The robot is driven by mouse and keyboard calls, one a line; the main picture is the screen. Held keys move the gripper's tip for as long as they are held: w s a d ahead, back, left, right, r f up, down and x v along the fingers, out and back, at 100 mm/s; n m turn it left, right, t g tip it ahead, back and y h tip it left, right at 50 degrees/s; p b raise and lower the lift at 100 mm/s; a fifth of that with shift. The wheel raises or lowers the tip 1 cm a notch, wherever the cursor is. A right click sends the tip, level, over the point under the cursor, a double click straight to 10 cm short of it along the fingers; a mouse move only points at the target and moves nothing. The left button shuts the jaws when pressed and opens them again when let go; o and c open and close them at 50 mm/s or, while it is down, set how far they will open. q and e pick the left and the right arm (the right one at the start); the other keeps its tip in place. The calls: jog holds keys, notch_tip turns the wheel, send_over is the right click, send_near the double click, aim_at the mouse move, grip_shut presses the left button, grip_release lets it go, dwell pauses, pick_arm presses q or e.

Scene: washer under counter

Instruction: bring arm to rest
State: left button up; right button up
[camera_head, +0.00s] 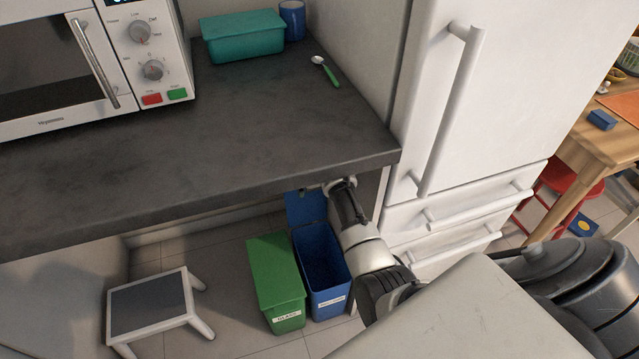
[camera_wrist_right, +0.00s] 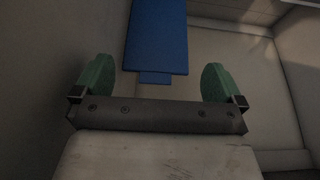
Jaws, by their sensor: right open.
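My right arm reaches in from the lower right of the head view. My right gripper (camera_head: 312,188) is under the front edge of the dark counter (camera_head: 230,125), partly hidden by its own wrist. In the right wrist view my right gripper (camera_wrist_right: 158,80) has its two green fingers wide apart with nothing between them. The blue bin (camera_head: 322,265) stands on the floor below with its blue lid (camera_head: 303,208) raised. The lid also shows beyond the fingers in the wrist view (camera_wrist_right: 157,35). My left gripper is not in view.
A green bin (camera_head: 275,280) with its lid down stands left of the blue bin. A stool (camera_head: 150,305) is farther left. The white fridge (camera_head: 490,95) is close right of my arm. A microwave (camera_head: 70,65), teal box (camera_head: 243,38) and green-handled spoon (camera_head: 328,74) are on the counter.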

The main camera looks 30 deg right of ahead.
jog(key=s+a+f+n+g+p, duration=0.1)
jog(key=s+a+f+p, duration=0.2)
jog(key=s+f, duration=0.55)
jog(key=s+a+f+n+g+p, duration=0.1)
jog(key=s+a+f+n+p, duration=0.15)
jog(key=s+f, duration=0.65)
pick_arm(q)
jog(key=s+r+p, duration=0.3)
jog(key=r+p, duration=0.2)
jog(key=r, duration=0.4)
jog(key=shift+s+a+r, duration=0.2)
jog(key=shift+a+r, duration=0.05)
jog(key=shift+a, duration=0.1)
pick_arm(e)
jog(key=s+a+f, duration=0.1)
jog(key=s+f, duration=0.2)
jog(key=s, duration=0.7)
jog(key=s+a+f+n, duration=0.1)
jog(key=s+a+f, duration=0.1)
jog(key=s, duration=0.9)
jog(key=s+a+f+g+y, duration=0.1)
jog(key=s+f, duration=0.3)
jog(key=s, duration=0.7)
jog(key=shift+s+a+f+n, duration=0.2)
jog(key=shift+a+f+n, duration=0.1)
jog(key=shift+f+n, duration=0.1)
